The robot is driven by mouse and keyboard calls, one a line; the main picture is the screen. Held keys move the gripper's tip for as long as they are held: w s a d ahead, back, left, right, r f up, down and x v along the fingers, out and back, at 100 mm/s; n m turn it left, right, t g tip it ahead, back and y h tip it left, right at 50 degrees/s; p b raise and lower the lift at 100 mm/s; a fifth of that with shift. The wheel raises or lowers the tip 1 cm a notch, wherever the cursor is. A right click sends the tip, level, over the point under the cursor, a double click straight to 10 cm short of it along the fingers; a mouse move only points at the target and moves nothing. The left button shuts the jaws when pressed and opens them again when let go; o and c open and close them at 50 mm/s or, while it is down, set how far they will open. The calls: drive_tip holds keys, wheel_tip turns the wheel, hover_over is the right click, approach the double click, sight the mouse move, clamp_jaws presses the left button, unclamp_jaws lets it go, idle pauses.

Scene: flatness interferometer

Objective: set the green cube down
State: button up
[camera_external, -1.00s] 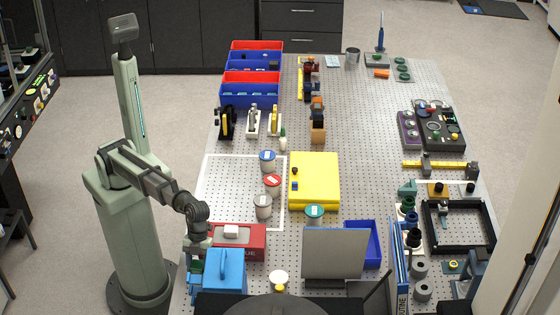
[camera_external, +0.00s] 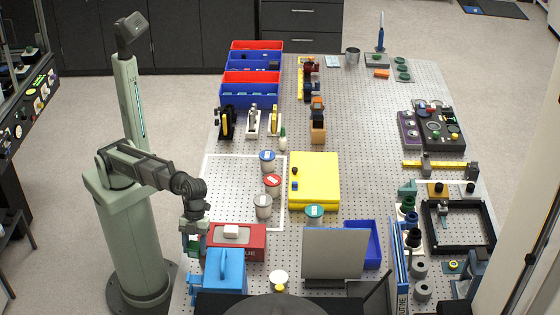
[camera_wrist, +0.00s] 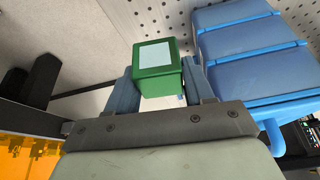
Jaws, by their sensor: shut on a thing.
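The green cube (camera_wrist: 160,72) has a pale square on its facing side. In the wrist view it sits between the two fingers of my gripper (camera_wrist: 160,85), which is shut on it. In the external view my gripper (camera_external: 194,246) is at the near left edge of the perforated table (camera_external: 330,130), left of the red box and beside the blue case. The cube is small and partly hidden there. I cannot tell how far its underside is from the surface below.
The blue case (camera_external: 224,272) stands close to the right of my gripper; it also fills the right of the wrist view (camera_wrist: 245,50). A red box (camera_external: 250,252) with a pale block on top is just behind it. A white-outlined area (camera_external: 225,185) is mostly clear.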

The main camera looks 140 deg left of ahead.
sight(196, 246)
wheel_tip(196, 246, up, 3)
drive_tip(key=shift+w+r, duration=0.1)
drive_tip(key=shift+r, duration=0.1)
drive_tip(key=shift+a+r, duration=0.2)
drive_tip(key=shift+a, duration=0.45)
drive_tip(key=s+a+n+t+y, duration=0.1)
drive_tip(key=s+a+n, duration=0.35)
drive_tip(key=a, duration=1.35)
drive_tip(key=s+a+n, duration=0.1)
drive_tip(key=s+a, duration=0.7)
drive_tip(key=a, duration=0.9)
drive_tip(key=s+a+n+y, duration=0.1)
drive_tip(key=s+a+n, duration=0.1)
drive_tip(key=s+a, duration=1.15)
drive_tip(key=s+a+n+y, duration=0.1)
drive_tip(key=s+a+n, duration=0.2)
drive_tip(key=s+a, duration=1.05)
drive_tip(key=shift+t, duration=0.4)
drive_tip(key=shift+s+d+f, duration=0.5)
drive_tip(key=shift+d+f, duration=0.15)
drive_tip(key=shift+f, duration=1.9)
drive_tip(key=shift+s+d+f, duration=0.55)
drive_tip(key=shift+d+f, duration=0.1)
drive_tip(key=shift+f, duration=1.85)
drive_tip(key=shift+s+d+f, duration=0.5)
drive_tip(key=shift+d+f, duration=0.15)
drive_tip(key=shift+f, duration=1.9)
drive_tip(key=shift+f, duration=0.15)
